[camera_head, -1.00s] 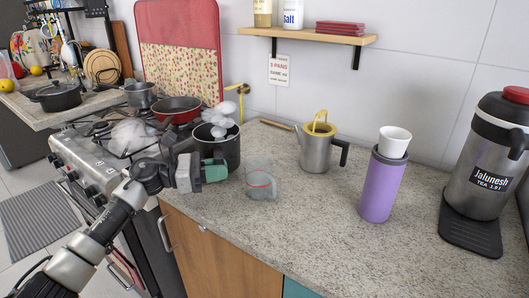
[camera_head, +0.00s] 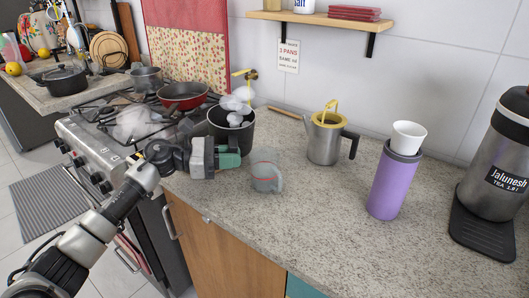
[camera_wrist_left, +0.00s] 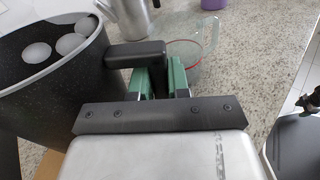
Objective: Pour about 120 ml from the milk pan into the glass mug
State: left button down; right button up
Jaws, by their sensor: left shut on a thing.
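The dark milk pan (camera_head: 231,137) is upright at the counter's stove end, with white rounded shapes in and above it. In the left wrist view, the pan (camera_wrist_left: 45,110) fills the upper left, with several white balls inside. My left gripper (camera_head: 232,158) is shut on the pan's black handle (camera_wrist_left: 135,54), between its green fingers (camera_wrist_left: 160,80). The clear glass mug (camera_head: 266,180) stands on the counter just right of the gripper, with a red line around it. It also shows in the left wrist view (camera_wrist_left: 207,38), partly hidden by the fingers. My right gripper is out of view.
A steel pot with a yellow lid (camera_head: 325,143) stands behind the mug. A purple tumbler with a white cup (camera_head: 393,185) and a large steel flask (camera_head: 497,170) stand to the right. The stove with a red pan (camera_head: 182,97) is left. The counter's front middle is clear.

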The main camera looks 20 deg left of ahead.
aim_at(230, 144)
pick_arm(q)
jog(key=shift+s+d+r+m+y+p, duration=0.1)
jog(key=shift+d+r+m+y+p, duration=0.05)
jog(key=shift+r+m+y+p, duration=0.2)
jog(key=shift+s+d+r+m+t+y+p, duration=0.15)
jog(key=shift+r+m+y+p, duration=0.65)
jog(key=shift+p, duration=1.25)
jog(key=shift+d+r+m+t+y+p, duration=0.15)
jog(key=shift+m+y+p, duration=0.75)
jog(key=shift+p, duration=1.2)
jog(key=shift+s+d+r+m+t+y+p, duration=0.1)
jog(key=shift+r+m+y+p, duration=0.4)
jog(key=shift+m+p, duration=1.15)
jog(key=shift+w+a+r+p, duration=0.15)
jog(key=shift+a+p, duration=0.05)
jog(key=shift+p, duration=0.8)
jog(key=shift+y, duration=0.35)
jog(key=shift+w+a+r+p, duration=0.1)
jog(key=shift+a+r+p, duration=0.05)
jog(key=shift+p, duration=0.5)
jog(key=shift+a+f+m, duration=0.1)
jog(key=shift+f+m, duration=0.15)
jog(key=shift+m, duration=0.05)
jog(key=shift+f+t+y+p, duration=0.1)
jog(key=shift+t+y+p, duration=0.2)
